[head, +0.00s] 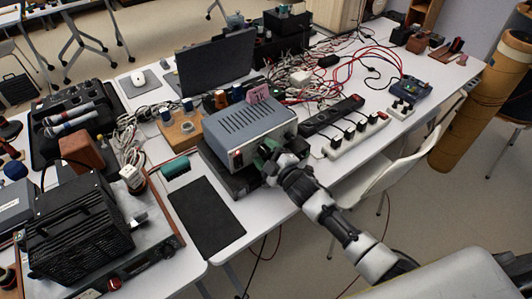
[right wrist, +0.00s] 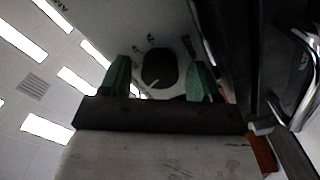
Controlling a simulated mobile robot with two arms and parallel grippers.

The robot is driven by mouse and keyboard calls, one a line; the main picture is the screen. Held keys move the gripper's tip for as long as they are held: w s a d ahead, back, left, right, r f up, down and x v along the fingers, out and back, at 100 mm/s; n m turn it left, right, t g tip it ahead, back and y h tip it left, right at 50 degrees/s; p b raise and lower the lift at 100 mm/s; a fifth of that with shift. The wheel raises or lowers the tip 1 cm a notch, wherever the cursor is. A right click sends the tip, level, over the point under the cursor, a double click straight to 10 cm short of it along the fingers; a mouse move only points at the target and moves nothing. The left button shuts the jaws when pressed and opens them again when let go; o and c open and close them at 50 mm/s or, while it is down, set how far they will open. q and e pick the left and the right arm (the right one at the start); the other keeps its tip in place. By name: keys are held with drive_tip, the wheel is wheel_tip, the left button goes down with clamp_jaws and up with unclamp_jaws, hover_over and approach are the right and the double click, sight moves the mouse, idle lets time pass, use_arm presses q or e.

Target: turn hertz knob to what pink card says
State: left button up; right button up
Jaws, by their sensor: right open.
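The writing on the card is too small to read. My right gripper (head: 268,150) is at the box's front face. In the right wrist view, a round black knob (right wrist: 158,70) on a pale panel with small marks lies between the two green fingers, with gaps on both sides. The gripper is open there. The knob is hidden behind my gripper in the head view. My left gripper is not in view.
A power strip (head: 357,136) with several plugs lies right of the box, with red cables (head: 345,62) behind. A black mat (head: 206,217) lies in front at the left, a black finned unit (head: 85,232) further left. A white chair (head: 385,175) stands by the table's edge.

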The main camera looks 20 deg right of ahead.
drive_tip(key=c, duration=0.9)
drive_tip(key=shift+c, duration=0.2)
drive_tip(key=m+p, duration=0.1)
drive_tip(key=m, duration=0.2)
drive_tip(key=shift+r, duration=0.1)
drive_tip(key=m, duration=0.4)
drive_tip(key=shift+d+p, duration=0.1)
drive_tip(key=shift+p, duration=0.2)
drive_tip(key=m, duration=0.4)
drive_tip(key=shift+w+d+m, duration=0.1)
drive_tip(key=shift+m, duration=2.2)
